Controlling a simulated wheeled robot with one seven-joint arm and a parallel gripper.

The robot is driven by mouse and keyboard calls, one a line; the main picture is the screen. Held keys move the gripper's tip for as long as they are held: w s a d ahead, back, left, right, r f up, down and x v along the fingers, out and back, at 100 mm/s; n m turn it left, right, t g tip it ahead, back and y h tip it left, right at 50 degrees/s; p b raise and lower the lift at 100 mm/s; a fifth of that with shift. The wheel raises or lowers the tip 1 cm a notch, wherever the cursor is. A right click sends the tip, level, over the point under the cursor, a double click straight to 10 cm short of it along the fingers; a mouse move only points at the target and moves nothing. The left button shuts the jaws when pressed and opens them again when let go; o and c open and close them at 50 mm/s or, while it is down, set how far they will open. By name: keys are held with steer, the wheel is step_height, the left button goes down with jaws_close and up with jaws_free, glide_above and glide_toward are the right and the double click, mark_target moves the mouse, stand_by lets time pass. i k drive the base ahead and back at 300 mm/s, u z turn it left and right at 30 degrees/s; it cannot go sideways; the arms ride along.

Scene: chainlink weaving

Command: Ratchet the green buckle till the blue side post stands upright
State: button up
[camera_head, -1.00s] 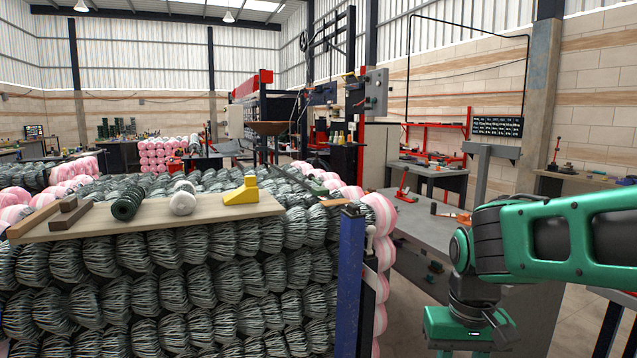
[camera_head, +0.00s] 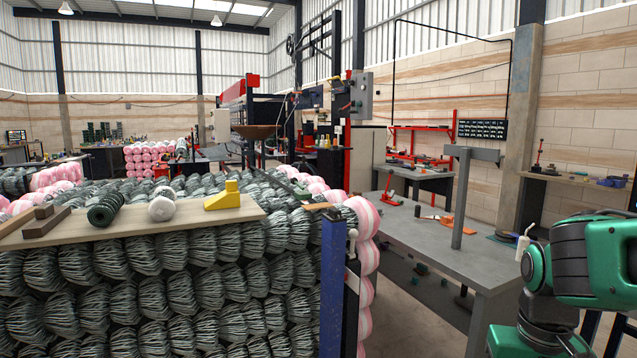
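The blue side post (camera_head: 333,285) stands at the right front corner of the stacked wire rolls (camera_head: 200,290). It looks close to upright, its top perhaps leaning slightly right; its foot is below the picture. A small pale grey lever-like fitting (camera_head: 352,242) sits just right of the post's top. I cannot make out a green buckle for certain; a dark green strip (camera_head: 290,184) lies over the rolls behind the post. My green arm enters from the right edge, well right of the post. My gripper is not in view.
A wooden plank (camera_head: 150,225) on the rolls bears a yellow stepped block (camera_head: 223,197), a white roll (camera_head: 161,208), a dark green coil (camera_head: 105,208) and wooden blocks. Pink-white rolls (camera_head: 362,222) adjoin the post. A grey workbench (camera_head: 420,232) stands right, floor showing between.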

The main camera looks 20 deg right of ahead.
mark_target(293, 180)
steer(key=z, duration=0.05)
steer(key=i, duration=1)
